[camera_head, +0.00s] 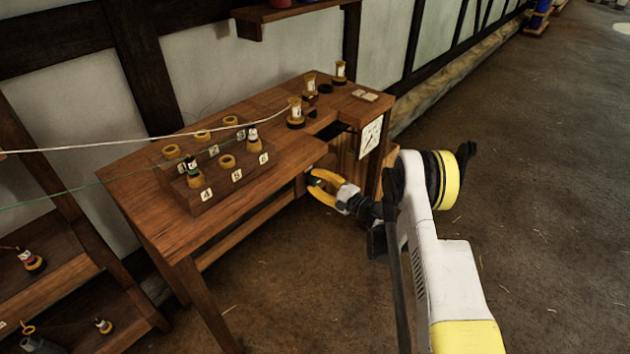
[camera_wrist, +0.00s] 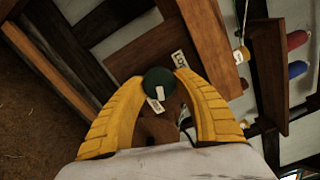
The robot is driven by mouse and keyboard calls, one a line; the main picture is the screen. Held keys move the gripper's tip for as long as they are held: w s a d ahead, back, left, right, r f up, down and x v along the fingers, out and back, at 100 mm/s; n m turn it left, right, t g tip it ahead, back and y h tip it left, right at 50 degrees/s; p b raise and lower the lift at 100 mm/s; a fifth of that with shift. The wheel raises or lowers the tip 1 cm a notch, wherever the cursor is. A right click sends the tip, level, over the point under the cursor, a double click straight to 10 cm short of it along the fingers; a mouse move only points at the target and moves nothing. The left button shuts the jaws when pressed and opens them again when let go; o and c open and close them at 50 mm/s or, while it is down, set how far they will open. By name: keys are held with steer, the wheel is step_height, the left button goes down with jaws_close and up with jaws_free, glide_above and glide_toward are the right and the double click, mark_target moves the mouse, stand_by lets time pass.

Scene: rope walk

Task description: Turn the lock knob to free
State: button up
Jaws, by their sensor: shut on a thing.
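The lock knob (camera_wrist: 158,78) is a dark green round knob with a white mark, seen in the wrist view between my yellow fingers. My gripper (camera_wrist: 160,84) is shut on it, one fingertip on each side. A white label (camera_wrist: 180,59) with dark letters sits beside the knob, and another small white label (camera_wrist: 155,105) sits just below it. In the head view my gripper (camera_head: 314,183) is at the front edge of the wooden bench (camera_head: 140,200), under its top. The knob is hidden there.
On the bench stands a numbered wooden rack (camera_head: 215,185) with spools and rings. Several bobbins (camera_head: 296,113) stand behind. A pale rope (camera_head: 100,145) and a thin green line (camera_head: 60,197) run left across the bench. Shelves (camera_head: 60,280) stand at left; the floor at right is clear.

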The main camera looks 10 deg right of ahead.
steer(key=shift+m, duration=0.3)
steer(key=o, duration=1.2)
steer(key=shift+c, duration=0.2)
